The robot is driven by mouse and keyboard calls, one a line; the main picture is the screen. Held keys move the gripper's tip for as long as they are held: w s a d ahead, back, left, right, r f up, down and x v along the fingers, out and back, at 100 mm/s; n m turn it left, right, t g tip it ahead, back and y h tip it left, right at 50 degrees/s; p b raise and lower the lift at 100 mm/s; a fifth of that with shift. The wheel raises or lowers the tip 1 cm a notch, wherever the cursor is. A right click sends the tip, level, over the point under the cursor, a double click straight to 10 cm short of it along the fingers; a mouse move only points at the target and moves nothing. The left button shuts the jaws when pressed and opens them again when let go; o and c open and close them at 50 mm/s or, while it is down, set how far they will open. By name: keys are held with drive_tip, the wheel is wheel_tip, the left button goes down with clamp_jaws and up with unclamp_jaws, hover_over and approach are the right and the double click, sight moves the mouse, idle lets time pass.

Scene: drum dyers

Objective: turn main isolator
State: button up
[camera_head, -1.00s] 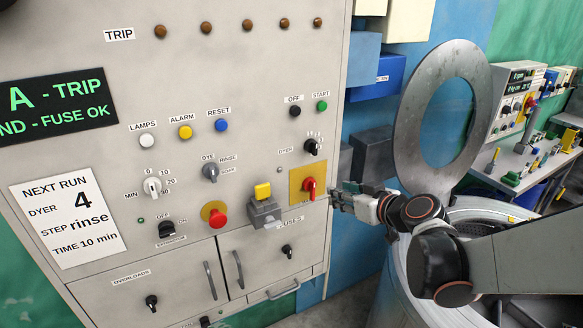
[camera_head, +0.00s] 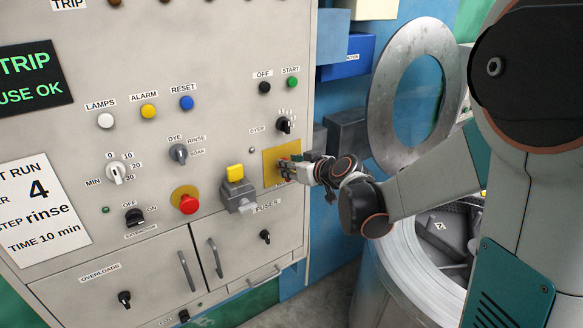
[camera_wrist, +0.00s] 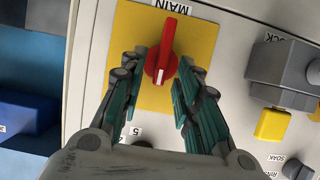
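The main isolator is a red rotary handle (camera_wrist: 161,58) on a yellow plate (camera_wrist: 200,36) marked MAIN in the wrist view. In the head view the yellow plate (camera_head: 270,158) is on the grey panel's right side, and my gripper mostly hides the handle. My gripper (camera_wrist: 163,66) is open, with one teal-padded finger on each side of the handle. The fingertips are close to the handle; I cannot tell whether either touches it. My gripper also shows in the head view (camera_head: 290,170), in front of the plate.
A grey box with a yellow block (camera_head: 236,173) sticks out left of the plate, and a red push button (camera_head: 188,203) is further left. A black selector (camera_head: 285,125) is just above. The drum's round metal door (camera_head: 380,100) stands open to the right.

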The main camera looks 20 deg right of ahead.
drive_tip(key=shift+c, duration=0.2)
clamp_jaws()
drive_tip(key=shift+d, duration=0.1)
drive_tip(key=m+y+b, duration=0.2)
drive_tip(key=m+b, duration=0.1)
drive_tip(key=m, duration=0.1)
drive_tip(key=d+f+m+y+b, duration=0.1)
drive_tip(key=m+y+b, duration=0.2)
drive_tip(key=m, duration=0.1)
drive_tip(key=f+m+y+b, duration=0.1)
drive_tip(key=m+y+b, duration=0.1)
drive_tip(key=m+b, duration=0.2)
drive_tip(key=shift+w+d+m+t+y, duration=0.3)
drive_tip(key=shift+d+m+t, duration=0.1)
drive_tip(key=shift+m, duration=0.5)
idle(0.4)
